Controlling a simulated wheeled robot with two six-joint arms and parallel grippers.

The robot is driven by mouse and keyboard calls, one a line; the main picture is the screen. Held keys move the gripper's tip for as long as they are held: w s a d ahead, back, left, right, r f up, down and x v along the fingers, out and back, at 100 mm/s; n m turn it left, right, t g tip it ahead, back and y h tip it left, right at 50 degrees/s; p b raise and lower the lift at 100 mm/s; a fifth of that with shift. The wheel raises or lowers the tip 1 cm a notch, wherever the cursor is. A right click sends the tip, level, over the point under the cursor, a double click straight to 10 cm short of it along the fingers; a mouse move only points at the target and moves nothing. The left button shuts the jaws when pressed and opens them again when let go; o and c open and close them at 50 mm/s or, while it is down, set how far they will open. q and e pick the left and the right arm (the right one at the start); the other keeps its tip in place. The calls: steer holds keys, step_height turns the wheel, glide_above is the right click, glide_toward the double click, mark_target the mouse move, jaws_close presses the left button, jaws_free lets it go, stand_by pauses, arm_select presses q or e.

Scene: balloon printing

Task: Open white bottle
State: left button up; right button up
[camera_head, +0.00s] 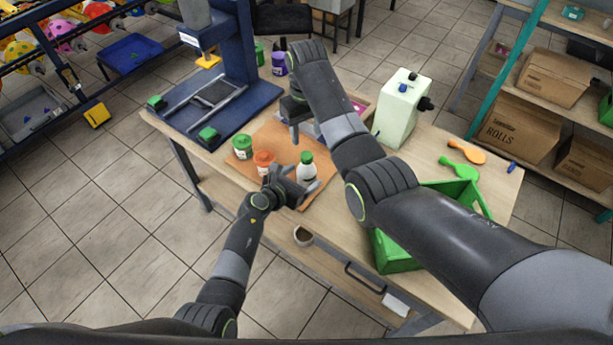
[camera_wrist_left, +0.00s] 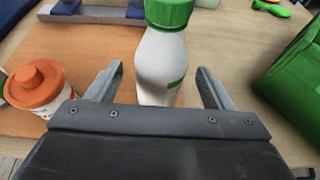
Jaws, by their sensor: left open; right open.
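The white bottle (camera_head: 307,170) stands upright on the brown mat (camera_head: 283,139), with its green cap (camera_head: 307,158) on. In the left wrist view the bottle (camera_wrist_left: 161,65) stands between the spread fingers of my left gripper (camera_wrist_left: 160,88), with a gap on each side; its green cap (camera_wrist_left: 168,12) is cut by the top edge. My left gripper (camera_head: 297,189) is open in the head view, low around the bottle. My right gripper (camera_head: 301,133) is above the far part of the mat, behind the bottle and apart from it; it is open.
An orange-lidded jar (camera_head: 264,162) and a green-lidded jar (camera_head: 242,147) stand left of the bottle. A blue printing press (camera_head: 230,90) is behind them. A green crate (camera_head: 398,252) lies at right under my right arm.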

mark_target(310, 171)
arm_select(q)
steer(key=shift+x, duration=2.45)
